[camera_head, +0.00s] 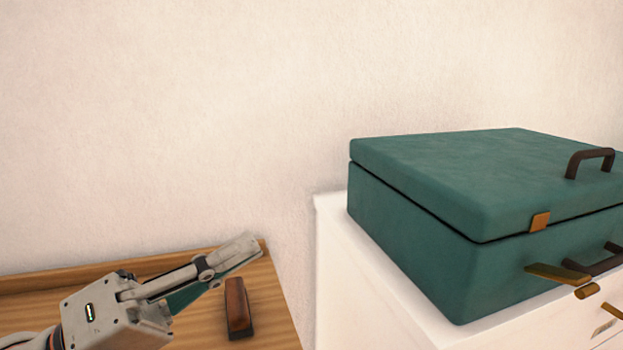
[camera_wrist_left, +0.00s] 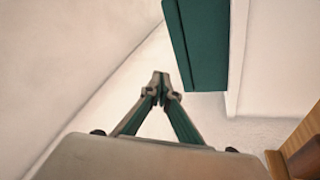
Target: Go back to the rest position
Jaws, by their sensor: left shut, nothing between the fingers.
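My left gripper (camera_head: 243,250) reaches in from the lower left in the head view, above a wooden surface. In the left wrist view its fingertips (camera_wrist_left: 160,76) meet, so it is shut, with nothing between them. My right gripper is in neither view.
A closed teal case (camera_head: 420,235) with a dark handle (camera_head: 590,160) stands on a white cabinet (camera_head: 375,290) at the right. The wooden surface (camera_head: 268,315) carries a brown block-like object (camera_head: 237,305) close to my left gripper. A bare wall (camera_head: 180,120) rises behind.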

